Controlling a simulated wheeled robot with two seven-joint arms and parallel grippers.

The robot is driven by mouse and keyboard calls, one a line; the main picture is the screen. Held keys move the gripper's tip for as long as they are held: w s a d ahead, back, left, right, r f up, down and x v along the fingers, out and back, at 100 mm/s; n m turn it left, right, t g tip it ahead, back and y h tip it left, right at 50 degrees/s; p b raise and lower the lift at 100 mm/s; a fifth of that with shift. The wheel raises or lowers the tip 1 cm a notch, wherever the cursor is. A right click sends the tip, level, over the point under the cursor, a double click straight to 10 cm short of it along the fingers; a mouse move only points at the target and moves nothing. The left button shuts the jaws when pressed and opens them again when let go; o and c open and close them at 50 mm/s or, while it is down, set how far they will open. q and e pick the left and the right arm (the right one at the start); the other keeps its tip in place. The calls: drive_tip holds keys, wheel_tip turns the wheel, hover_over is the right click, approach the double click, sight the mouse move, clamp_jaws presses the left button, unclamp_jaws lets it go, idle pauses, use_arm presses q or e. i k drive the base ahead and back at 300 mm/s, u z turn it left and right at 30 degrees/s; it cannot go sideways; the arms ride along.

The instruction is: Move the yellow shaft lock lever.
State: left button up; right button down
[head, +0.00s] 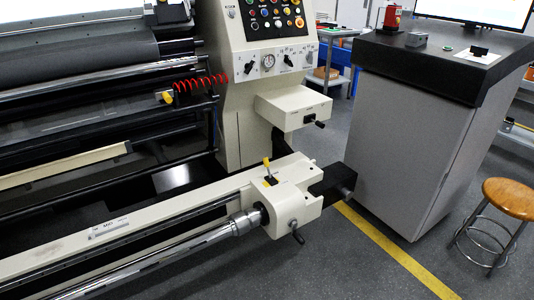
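The yellow shaft lock lever (267,166) is a small upright yellow handle, leaning slightly left. It rises from a dark slot on top of the cream end block (292,198) of the machine. A metal shaft (195,246) runs from the lower left into a dark collar on this block. A black-knobbed crank (297,236) sticks out at the block's front. Neither of my grippers shows in the head view, so I cannot see whether they are open or shut.
A cream control column (258,100) with buttons and knobs stands behind the block. A grey cabinet with a dark top (435,65) is at the right. A wooden stool (511,197) stands at the right edge. Grey floor with a yellow line (390,249) is clear in front.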

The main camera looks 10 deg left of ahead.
sight(266, 165)
drive_tip(key=u, duration=0.6)
drive_tip(key=i, duration=0.8)
drive_tip(key=u, duration=0.7)
drive_tip(key=i, duration=0.95)
